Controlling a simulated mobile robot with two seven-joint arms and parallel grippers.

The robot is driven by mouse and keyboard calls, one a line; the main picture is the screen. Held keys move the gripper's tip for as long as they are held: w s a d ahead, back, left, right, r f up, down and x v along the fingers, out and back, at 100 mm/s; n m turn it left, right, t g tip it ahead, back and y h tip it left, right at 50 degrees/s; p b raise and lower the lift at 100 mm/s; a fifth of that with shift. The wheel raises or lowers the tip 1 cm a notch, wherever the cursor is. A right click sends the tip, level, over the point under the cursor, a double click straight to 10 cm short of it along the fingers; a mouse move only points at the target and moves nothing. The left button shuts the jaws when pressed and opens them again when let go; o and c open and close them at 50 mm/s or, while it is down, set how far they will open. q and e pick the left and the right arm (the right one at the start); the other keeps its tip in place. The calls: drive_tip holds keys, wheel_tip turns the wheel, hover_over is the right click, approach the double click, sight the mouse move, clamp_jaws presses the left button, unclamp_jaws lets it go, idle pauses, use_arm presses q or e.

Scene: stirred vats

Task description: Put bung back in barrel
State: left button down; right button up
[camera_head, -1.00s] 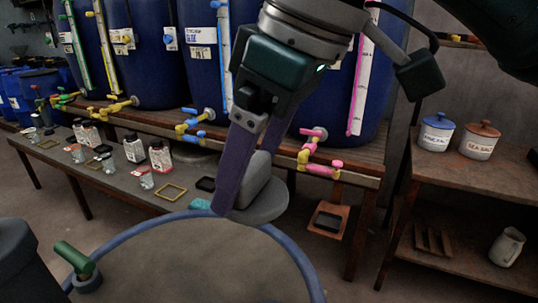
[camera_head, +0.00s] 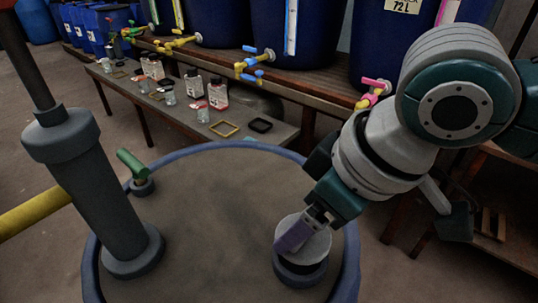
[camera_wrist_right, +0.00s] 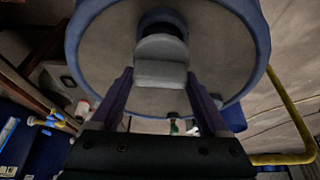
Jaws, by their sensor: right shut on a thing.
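The bung, a light grey disc with a block-shaped grip (camera_head: 316,247), is over the barrel's top at the lower right of the head view. My right gripper (camera_head: 292,240) is shut on its grip; the wrist view also shows the bung (camera_wrist_right: 160,72) between my two purple fingers. The barrel (camera_head: 210,215) has a grey-brown lid and blue rim. Its dark collared opening (camera_head: 299,274) lies just under the bung in the head view. In the wrist view the dark opening (camera_wrist_right: 161,22) shows beyond the bung, partly uncovered. I cannot tell whether they touch. My left gripper is not in view.
A thick grey pump column (camera_head: 95,190) with a yellow pipe (camera_head: 35,213) stands on the lid's left. A green-handled fitting (camera_head: 132,166) is near the rim. Behind are a low bench (camera_head: 165,115) with bottles and blue vats (camera_head: 285,40) with taps.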

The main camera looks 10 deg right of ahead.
drive_tip(key=shift+f+b, duration=0.3)
drive_tip(key=shift+f, duration=1.3)
drive_tip(key=shift+f, duration=0.15)
drive_tip(key=o, duration=1.4)
drive_tip(key=shift+c, duration=0.2)
drive_tip(key=p+v, duration=0.4)
drive_tip(key=v, duration=0.8)
drive_tip(key=s+a+f+m+t, duration=0.1)
drive_tip(key=s+a+m, duration=0.15)
drive_tip(key=s, duration=0.25)
drive_tip(key=s+d+f+m+g+h, duration=0.1)
drive_tip(key=s+d+f+m+h, duration=0.1)
drive_tip(key=s+d, duration=0.5)
drive_tip(key=shift+s+d+f+m+h, duration=0.3)
drive_tip(key=shift+s+d+f+m, duration=0.1)
drive_tip(key=shift+f+m, duration=0.2)
